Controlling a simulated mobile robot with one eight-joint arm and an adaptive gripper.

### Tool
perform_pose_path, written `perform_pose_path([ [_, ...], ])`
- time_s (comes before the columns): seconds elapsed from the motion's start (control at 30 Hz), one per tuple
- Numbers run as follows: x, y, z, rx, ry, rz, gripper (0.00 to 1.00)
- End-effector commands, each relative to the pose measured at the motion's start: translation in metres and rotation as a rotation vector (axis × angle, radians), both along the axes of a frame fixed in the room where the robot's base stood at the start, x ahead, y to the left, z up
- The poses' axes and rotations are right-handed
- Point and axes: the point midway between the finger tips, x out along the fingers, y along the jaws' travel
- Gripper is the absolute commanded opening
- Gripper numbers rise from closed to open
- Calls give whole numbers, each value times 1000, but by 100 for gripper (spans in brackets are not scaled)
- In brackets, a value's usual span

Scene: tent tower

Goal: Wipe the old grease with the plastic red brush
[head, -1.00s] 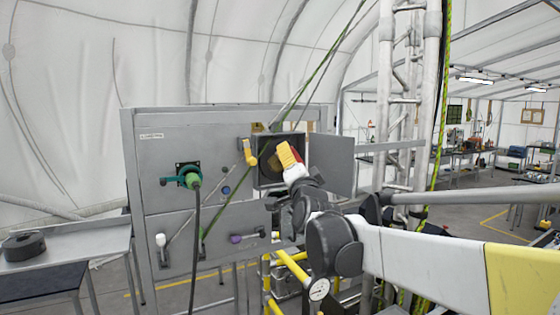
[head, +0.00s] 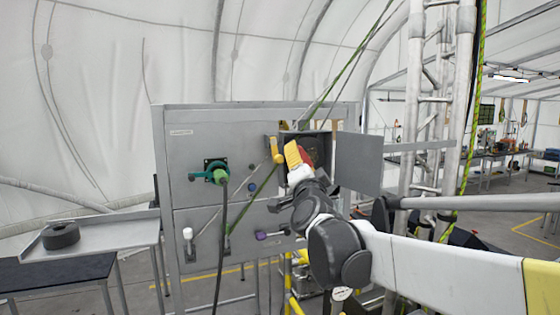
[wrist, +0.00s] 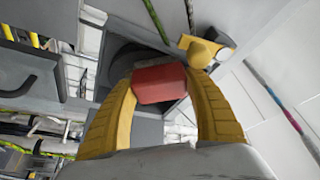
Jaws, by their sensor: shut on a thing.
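My gripper (head: 294,156) has yellow fingers and is at the mouth of an open square compartment (head: 325,135) in the grey cabinet. It is shut on the red brush (wrist: 158,84), which shows as a red block between the two fingers in the wrist view. A little red of it (head: 306,156) also shows beside the fingers in the head view. The brush's bristles are hidden. A dark brownish patch (head: 318,150) shows inside the compartment; I cannot tell whether it is the grease. I cannot tell whether the brush touches the inside.
The compartment's door (head: 358,163) stands open to the right. A yellow knob (head: 278,158) sits just left of the opening. A green plug (head: 217,173) with a hanging cable, levers and a green strap are on the cabinet front (head: 185,150). A side table (head: 110,235) holds a black roll (head: 61,235).

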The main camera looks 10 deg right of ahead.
Motion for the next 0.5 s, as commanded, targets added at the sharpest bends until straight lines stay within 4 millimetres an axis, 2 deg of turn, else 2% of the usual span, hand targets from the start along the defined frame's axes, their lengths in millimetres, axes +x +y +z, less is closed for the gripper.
perform_pose_path([
  [0.17,-6,0,1,-1,0,2,35],
  [0.5,-42,-8,1,-1,0,0,35],
])
